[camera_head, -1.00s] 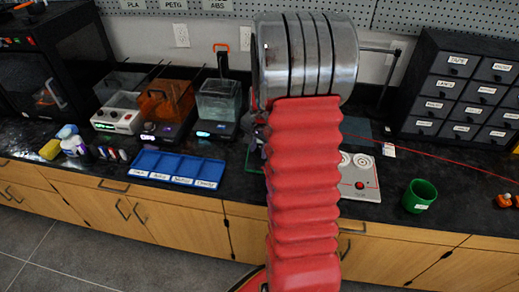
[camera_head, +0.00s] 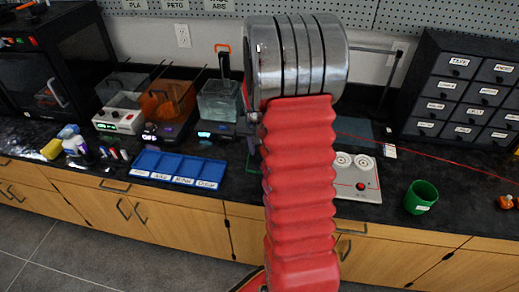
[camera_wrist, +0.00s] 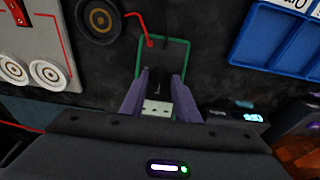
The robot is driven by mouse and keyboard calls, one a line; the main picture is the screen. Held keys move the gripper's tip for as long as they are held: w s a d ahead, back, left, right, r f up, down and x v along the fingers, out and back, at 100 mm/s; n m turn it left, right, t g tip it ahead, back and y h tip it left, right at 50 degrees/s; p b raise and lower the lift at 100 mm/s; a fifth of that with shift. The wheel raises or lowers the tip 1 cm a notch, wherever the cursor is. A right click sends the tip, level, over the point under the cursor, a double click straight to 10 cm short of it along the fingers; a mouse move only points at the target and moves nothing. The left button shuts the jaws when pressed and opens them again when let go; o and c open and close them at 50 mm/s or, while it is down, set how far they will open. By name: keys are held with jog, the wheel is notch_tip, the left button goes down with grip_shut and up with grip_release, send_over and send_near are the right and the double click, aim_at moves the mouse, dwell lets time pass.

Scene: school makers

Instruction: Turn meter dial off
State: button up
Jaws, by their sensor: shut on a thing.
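The meter (camera_wrist: 182,55) lies on the dark bench top in the wrist view, a dark face with a green edge. A red lead and a dark lead meet it near its top edge in that view. My gripper (camera_wrist: 160,82) has its two purple fingers over the meter, shut on the dark dial (camera_wrist: 160,76) between them. The fingers hide most of the dial, so its pointer setting cannot be read. A pale piece with small marks (camera_wrist: 157,107) shows between the fingers. In the head view my red arm hides the gripper and most of the meter.
A white panel with round pads (camera_head: 358,178) and a green cup (camera_head: 420,197) stand right of my arm. A blue sectioned tray (camera_head: 180,168) lies left. Small machines (camera_head: 218,105) stand behind it, and a black drawer cabinet (camera_head: 465,90) stands at back right.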

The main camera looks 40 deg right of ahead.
jog(key=o, duration=1)
jog(key=shift+o, duration=0.2)
notch_tip(320, 180, up, 13)
jog(key=s+a, duration=0.1)
jog(key=a, duration=0.1)
jog(key=shift+s+r, duration=0.2)
jog(key=shift+s, duration=0.05)
jog(key=shift+a, duration=0.1)
